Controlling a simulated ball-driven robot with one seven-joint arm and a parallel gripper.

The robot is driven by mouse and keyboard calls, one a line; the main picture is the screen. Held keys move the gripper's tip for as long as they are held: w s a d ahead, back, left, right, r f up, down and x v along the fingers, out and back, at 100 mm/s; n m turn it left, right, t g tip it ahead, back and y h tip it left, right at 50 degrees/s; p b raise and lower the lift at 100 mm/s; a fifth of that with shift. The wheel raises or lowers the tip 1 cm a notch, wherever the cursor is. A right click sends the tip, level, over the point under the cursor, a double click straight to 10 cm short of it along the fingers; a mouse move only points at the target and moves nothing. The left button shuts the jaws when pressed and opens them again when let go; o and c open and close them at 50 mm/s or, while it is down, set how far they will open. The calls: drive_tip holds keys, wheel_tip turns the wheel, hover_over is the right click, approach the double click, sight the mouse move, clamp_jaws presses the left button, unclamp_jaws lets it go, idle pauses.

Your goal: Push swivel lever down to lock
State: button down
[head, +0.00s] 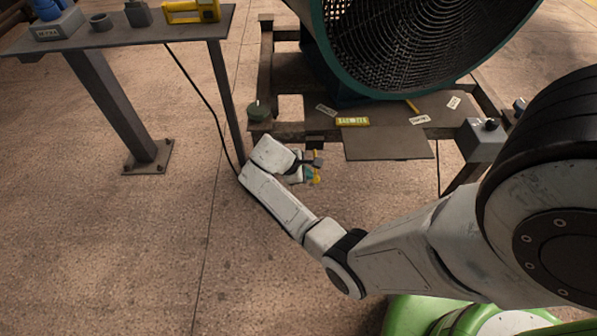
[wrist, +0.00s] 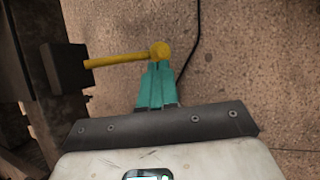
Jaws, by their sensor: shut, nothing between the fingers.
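The swivel lever (wrist: 118,60) is a yellow rod with a round yellow knob (wrist: 160,50). In the wrist view it sticks out sideways from a dark block (wrist: 65,68) at the left. My gripper (wrist: 158,66) has teal fingers, closed together and empty. Their tips are right at the knob in the wrist view; I cannot tell whether they touch it. In the head view my gripper (head: 309,174) is small, below the front edge of the dark metal frame, with a bit of yellow (head: 316,181) beside it. My wrist hides part of the lever there.
A big round fan with a teal rim (head: 325,50) stands on the dark metal stand (head: 390,145), with labels on its deck. A grey control box (head: 481,140) is at its right. A side table (head: 140,42) holds several items at upper left. A black cable (head: 200,95) hangs beside it. Open floor lies left.

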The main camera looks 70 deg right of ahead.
drive_tip(key=shift+x, duration=1.1)
drive_tip(key=shift+d+f, duration=0.1)
drive_tip(key=shift+f, duration=0.05)
drive_tip(key=shift+s+d+f+h+b, duration=0.2)
drive_tip(key=shift+f+h+b, duration=0.15)
drive_tip(key=shift+f, duration=0.2)
